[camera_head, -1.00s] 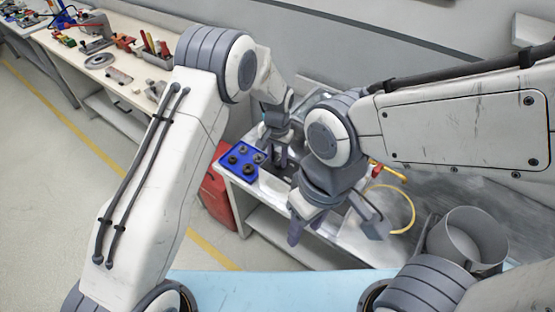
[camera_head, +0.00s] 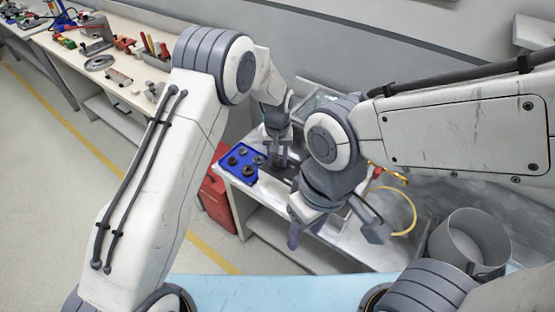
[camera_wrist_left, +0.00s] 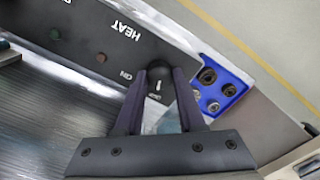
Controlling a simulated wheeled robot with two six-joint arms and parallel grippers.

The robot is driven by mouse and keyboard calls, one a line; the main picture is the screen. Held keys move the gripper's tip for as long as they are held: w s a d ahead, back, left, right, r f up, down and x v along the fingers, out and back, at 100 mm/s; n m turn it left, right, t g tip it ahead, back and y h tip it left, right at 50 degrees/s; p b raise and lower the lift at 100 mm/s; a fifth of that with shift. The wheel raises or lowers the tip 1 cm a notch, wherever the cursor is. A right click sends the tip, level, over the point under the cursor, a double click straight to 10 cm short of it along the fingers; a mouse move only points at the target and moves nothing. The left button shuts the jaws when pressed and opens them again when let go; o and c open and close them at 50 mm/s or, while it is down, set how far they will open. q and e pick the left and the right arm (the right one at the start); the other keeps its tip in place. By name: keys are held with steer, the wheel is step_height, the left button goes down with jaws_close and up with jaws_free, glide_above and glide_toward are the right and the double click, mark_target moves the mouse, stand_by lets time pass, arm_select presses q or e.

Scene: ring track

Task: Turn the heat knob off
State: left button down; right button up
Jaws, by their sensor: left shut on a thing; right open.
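The heat knob (camera_wrist_left: 158,71) is a dark round knob on a dark panel (camera_wrist_left: 95,35) lettered HEAT and ON, seen in the left wrist view. My left gripper (camera_wrist_left: 157,78) is shut on the knob, one finger on each side. A small pale mark shows between the fingers; lettering beside it is too small to read, so I cannot tell the knob's setting. In the head view my left gripper (camera_head: 279,155) is over the bench, and the knob is hidden there. My right gripper (camera_head: 337,229) is open and apart from the panel, in front of the bench.
A blue tray (camera_head: 226,167) with several dark round parts lies beside the panel. A yellow hose (camera_head: 413,212) loops at the right of the bench. A grey bucket (camera_head: 468,243) stands at right. A red can (camera_head: 217,202) stands left of the bench.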

mark_target(277, 162)
arm_select(q)
steer(key=shift+w+r, duration=0.1)
steer(key=shift+w, duration=0.05)
steer(key=c, duration=0.5)
jaws_free()
step_height(277, 162, up, 10)
steer(key=b, duration=0.2)
steer(key=shift+r, duration=0.2)
steer(key=shift+a, duration=0.1)
